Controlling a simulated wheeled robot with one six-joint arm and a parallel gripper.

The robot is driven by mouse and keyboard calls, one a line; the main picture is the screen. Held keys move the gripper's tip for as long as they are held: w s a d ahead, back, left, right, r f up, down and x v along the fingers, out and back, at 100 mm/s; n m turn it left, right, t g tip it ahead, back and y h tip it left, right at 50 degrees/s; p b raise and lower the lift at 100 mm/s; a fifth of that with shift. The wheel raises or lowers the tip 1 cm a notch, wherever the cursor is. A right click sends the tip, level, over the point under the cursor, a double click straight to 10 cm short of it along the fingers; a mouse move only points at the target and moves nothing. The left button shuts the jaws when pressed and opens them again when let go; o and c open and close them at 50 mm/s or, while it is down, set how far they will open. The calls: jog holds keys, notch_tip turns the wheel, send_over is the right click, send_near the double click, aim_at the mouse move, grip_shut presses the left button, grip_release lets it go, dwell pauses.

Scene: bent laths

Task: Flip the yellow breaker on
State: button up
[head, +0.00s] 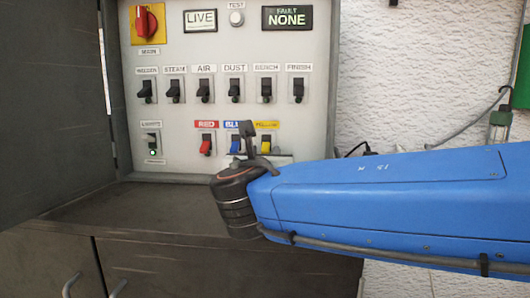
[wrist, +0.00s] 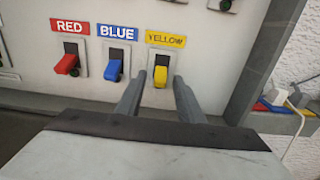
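The yellow breaker (wrist: 160,76) sits under a YELLOW label on the grey panel, with its lever hanging down. It also shows in the head view (head: 266,146), partly behind my gripper (head: 248,136). In the wrist view my gripper (wrist: 157,80) is open, with one finger on each side of the yellow lever and a gap to it. I cannot tell how far the fingertips are from the panel. The blue breaker (wrist: 113,70) and the red breaker (wrist: 67,64) stand to its left, with levers also down.
A row of black switches (head: 204,90) lies above. The red rotary main switch (head: 146,22) is at top left, beside a LIVE sign (head: 200,20) and a FAULT NONE display (head: 287,17). The open cabinet door (head: 55,90) stands left. A dark ledge (head: 130,205) runs below the panel.

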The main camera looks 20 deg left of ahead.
aim_at(266, 144)
jog(key=shift+x, duration=0.8)
grip_shut()
jog(key=shift+r, duration=0.15)
jog(key=g, duration=0.1)
jog(key=r+g, duration=0.1)
jog(key=g, duration=0.1)
jog(key=g+h, duration=0.1)
jog(key=shift+r, duration=0.25)
jog(key=shift+w+r+g+h, duration=0.1)
jog(key=shift+r+g+h, duration=0.2)
jog(key=shift+g, duration=0.6)
jog(key=shift+w+r+g+h, duration=0.15)
jog(key=shift+r+g, duration=0.15)
jog(key=shift+g, duration=0.6)
jog(key=shift+s+r+g+h, duration=0.1)
jog(key=shift+r+g+h, duration=0.2)
jog(key=shift+g, duration=0.6)
